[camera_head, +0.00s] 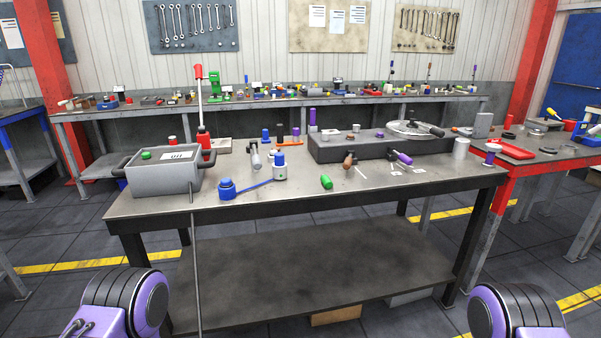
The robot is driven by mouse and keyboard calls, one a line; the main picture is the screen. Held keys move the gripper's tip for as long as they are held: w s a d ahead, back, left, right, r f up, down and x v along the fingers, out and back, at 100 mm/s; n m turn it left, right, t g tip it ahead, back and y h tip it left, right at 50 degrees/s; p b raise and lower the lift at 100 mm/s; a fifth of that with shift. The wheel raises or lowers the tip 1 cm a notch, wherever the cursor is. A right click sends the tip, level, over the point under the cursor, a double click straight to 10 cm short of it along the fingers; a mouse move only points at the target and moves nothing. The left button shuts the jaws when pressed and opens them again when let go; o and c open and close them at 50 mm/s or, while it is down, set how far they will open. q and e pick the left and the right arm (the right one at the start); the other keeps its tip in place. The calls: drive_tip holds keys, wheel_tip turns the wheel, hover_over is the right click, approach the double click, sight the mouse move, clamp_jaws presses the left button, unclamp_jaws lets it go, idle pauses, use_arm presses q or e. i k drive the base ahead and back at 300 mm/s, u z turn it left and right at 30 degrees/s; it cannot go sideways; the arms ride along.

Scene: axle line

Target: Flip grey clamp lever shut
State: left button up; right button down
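A small light-grey fixture with a rounded upright handle (254,156) stands on the workbench, left of centre, and looks like the grey clamp lever. It is too small to tell whether its lever is open or shut. Neither of my grippers is in view; only purple and black parts of my arms show at the bottom left and bottom right, well short of the bench.
The bench's front edge is mostly clear.

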sight(257, 160)
drive_tip(key=z, duration=0.1)
drive_tip(key=k, duration=0.1)
drive_tip(key=u, duration=0.85)
drive_tip(key=i, duration=0.65)
drive_tip(key=u, duration=0.35)
